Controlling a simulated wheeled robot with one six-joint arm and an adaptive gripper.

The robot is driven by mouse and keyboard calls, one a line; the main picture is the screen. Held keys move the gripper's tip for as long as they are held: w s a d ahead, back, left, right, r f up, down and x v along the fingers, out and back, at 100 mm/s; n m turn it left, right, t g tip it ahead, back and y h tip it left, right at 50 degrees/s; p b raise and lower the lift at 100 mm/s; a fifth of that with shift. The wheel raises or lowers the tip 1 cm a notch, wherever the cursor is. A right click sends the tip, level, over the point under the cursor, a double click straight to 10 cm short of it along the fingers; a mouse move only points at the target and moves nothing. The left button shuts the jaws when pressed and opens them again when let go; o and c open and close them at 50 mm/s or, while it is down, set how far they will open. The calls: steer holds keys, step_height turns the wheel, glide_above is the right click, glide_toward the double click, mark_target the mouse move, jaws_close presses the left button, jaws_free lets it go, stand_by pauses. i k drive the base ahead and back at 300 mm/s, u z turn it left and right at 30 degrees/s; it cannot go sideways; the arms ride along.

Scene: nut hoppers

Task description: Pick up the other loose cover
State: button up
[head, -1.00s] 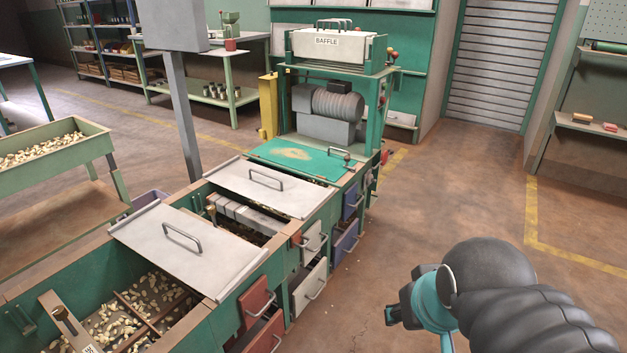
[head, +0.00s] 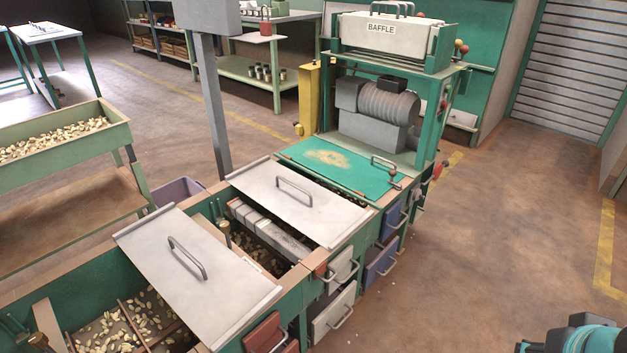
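A pale grey metal cover (head: 215,302) with a bar handle lies across the nearest hopper, leaving openings on both sides. A second grey cover (head: 322,220) with a similar handle lies across the hopper behind it. A teal cover (head: 340,172) with a tan worn patch and a handle lies at the far end of the row. I cannot tell from the view which covers are loose. My gripper (head: 578,322) is only partly visible at the bottom right corner, away from all the covers. Its fingers cannot be made out, and no cover shows at it.
A motor (head: 388,105) stands behind the teal cover, under a box labelled BAFFLE (head: 370,45). A grey post (head: 212,110) rises beside the hoppers. Drawers (head: 335,312) stick out on the right side. A trough of nuts (head: 118,133) stands at left. Floor at right is clear.

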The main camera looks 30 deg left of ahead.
mark_target(327, 217)
steer(key=i, duration=0.4)
steer(key=u, duration=2.65)
steer(key=i, duration=0.5)
